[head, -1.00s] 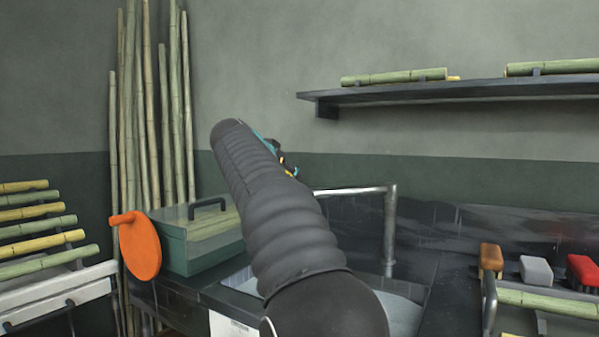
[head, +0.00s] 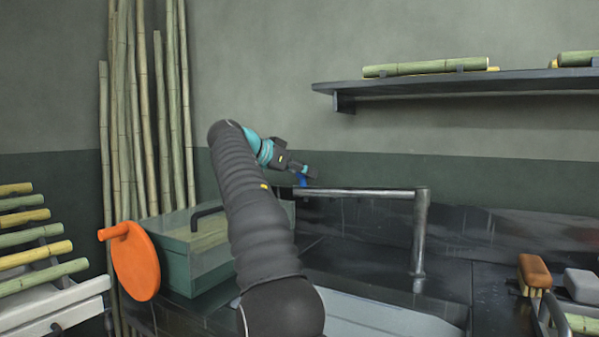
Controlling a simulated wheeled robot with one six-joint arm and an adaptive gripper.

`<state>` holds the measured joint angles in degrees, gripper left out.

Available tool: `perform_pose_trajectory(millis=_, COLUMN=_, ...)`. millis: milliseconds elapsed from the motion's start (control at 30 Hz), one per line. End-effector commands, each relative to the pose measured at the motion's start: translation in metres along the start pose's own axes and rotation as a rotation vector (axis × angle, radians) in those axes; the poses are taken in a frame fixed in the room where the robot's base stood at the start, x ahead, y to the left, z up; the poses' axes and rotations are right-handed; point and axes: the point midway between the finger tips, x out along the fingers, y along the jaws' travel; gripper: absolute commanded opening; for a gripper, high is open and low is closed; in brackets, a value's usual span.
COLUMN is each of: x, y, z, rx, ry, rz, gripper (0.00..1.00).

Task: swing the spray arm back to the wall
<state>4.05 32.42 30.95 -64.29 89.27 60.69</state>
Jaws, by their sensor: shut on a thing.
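The spray arm (head: 360,193) is a grey metal pipe. Its upright post (head: 419,235) stands at the back of the dark counter, and its horizontal pipe reaches left from the post's top, in front of the wall. My gripper (head: 305,178) is at the pipe's left part, shut on the spray arm by a small blue piece (head: 303,182) there. The fingertips are small and dark, so the exact contact is hard to see. My arm hides part of the pipe's left end and the basin below.
A pale basin (head: 375,318) lies below the pipe. A green box (head: 180,255) with a black handle and an orange disc (head: 136,262) stand left. Bamboo poles lean in the corner. A shelf (head: 450,83) with cane is above right; brushes (head: 534,270) sit on the right.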

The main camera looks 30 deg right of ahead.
Motion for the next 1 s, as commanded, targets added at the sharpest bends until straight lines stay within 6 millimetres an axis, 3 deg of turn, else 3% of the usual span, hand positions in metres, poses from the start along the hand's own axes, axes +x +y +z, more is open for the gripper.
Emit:
perform_pose_trajectory(millis=433, x=0.003, y=-0.001, z=0.002, rx=-0.001, ry=-0.003, rz=0.006, gripper=0.0)
perform_pose_trajectory(millis=467, x=0.003, y=0.0, z=0.002, rx=-0.001, ry=-0.003, rz=0.006, gripper=0.45)
perform_pose_trajectory(millis=533, x=0.003, y=0.0, z=0.001, rx=-0.001, ry=-0.003, rz=0.006, gripper=0.62)
perform_pose_trajectory(millis=833, x=0.001, y=0.0, z=0.001, rx=0.0, ry=-0.001, rz=0.004, gripper=0.64)
perform_pose_trajectory(millis=1000, x=-0.011, y=-0.001, z=0.001, rx=0.0, ry=-0.001, rz=0.001, gripper=0.64)
